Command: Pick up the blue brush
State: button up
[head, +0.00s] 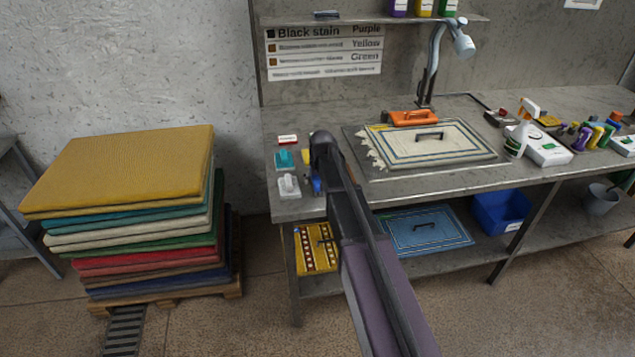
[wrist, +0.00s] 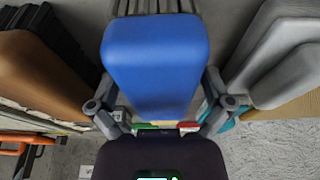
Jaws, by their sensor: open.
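The blue brush (wrist: 155,60) fills the upper middle of the wrist view, with grey bristles at its far end. In the head view only a small blue part of it (head: 316,186) shows at the left end of the workbench (head: 395,190), beside the end of my arm. My gripper (wrist: 158,100) is open, with its finger linkages on either side of the blue brush. The fingertips are mostly hidden by the brush, and I cannot tell whether they touch it. In the head view my own arm hides most of my gripper (head: 319,172).
A teal brush (head: 285,159), a white brush (head: 289,186) and a red-and-white one (head: 288,140) lie close left. A yellow item (head: 306,156) is partly hidden behind my arm. An orange-handled brush (head: 413,118) and a cream rug (head: 440,143) lie to the right.

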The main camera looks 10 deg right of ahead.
jog(key=c, duration=1.2)
jog(key=shift+o, duration=0.2)
jog(key=shift+r, duration=0.2)
notch_tip(320, 180, up, 10)
jog(key=p, duration=1)
jog(key=shift+f, duration=0.2)
